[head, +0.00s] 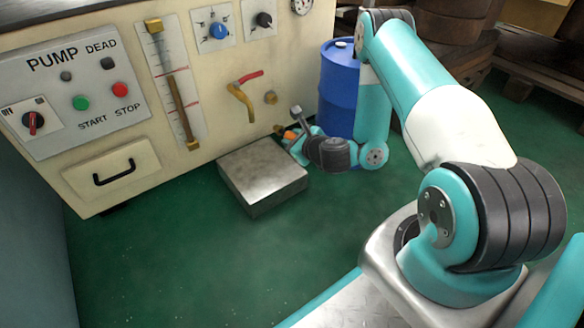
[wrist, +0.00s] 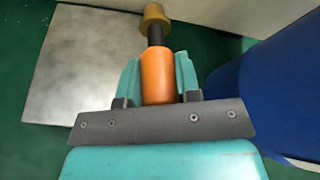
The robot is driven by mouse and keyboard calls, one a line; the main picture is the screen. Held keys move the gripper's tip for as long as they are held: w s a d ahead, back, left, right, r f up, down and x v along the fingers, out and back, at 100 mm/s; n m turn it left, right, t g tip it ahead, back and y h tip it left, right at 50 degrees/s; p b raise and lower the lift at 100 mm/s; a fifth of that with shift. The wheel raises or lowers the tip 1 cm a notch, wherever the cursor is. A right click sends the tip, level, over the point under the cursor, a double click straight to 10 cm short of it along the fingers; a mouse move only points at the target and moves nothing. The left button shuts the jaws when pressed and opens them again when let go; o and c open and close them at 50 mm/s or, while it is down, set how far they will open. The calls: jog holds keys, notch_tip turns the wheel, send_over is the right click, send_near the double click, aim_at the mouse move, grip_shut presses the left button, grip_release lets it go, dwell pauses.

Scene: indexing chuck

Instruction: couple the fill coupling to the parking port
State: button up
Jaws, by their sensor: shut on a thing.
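My gripper (wrist: 158,82) is shut on an orange cylindrical coupling (wrist: 157,77) with a black nose. The nose points away from the gripper at a brass port (wrist: 154,17) in the wrist view. The nose and the brass overlap in line there; I cannot tell whether they are joined or only close. In the head view the orange coupling (head: 290,134) shows small beside the lower part of the cream panel, with the brass port (head: 278,129) just left of it. My gripper partly hides the coupling.
A metal block (head: 262,178) stands on the green floor left of my gripper. A blue drum (head: 338,90) stands close on the right.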

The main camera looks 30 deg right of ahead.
jog(key=shift+m+h, duration=0.7)
jog(key=shift+h, duration=0.2)
jog(key=shift+w+d+r+b, duration=0.1)
jog(key=shift+w+d+r, duration=0.25)
jog(key=shift+d, duration=0.4)
jog(key=shift+w+d+r+b, duration=0.1)
jog(key=shift+d+r, duration=0.35)
jog(key=shift+d, duration=0.3)
jog(key=shift+w+d+r+b, duration=0.1)
jog(key=shift+w+d+r, duration=0.25)
jog(key=shift+d, duration=0.4)
jog(key=shift+s, duration=0.1)
jog(key=shift+w+a+r+p, duration=0.15)
jog(key=shift+w+p, duration=2.6)
jog(key=shift+p, duration=3.55)
jog(key=shift+p, duration=0.5)
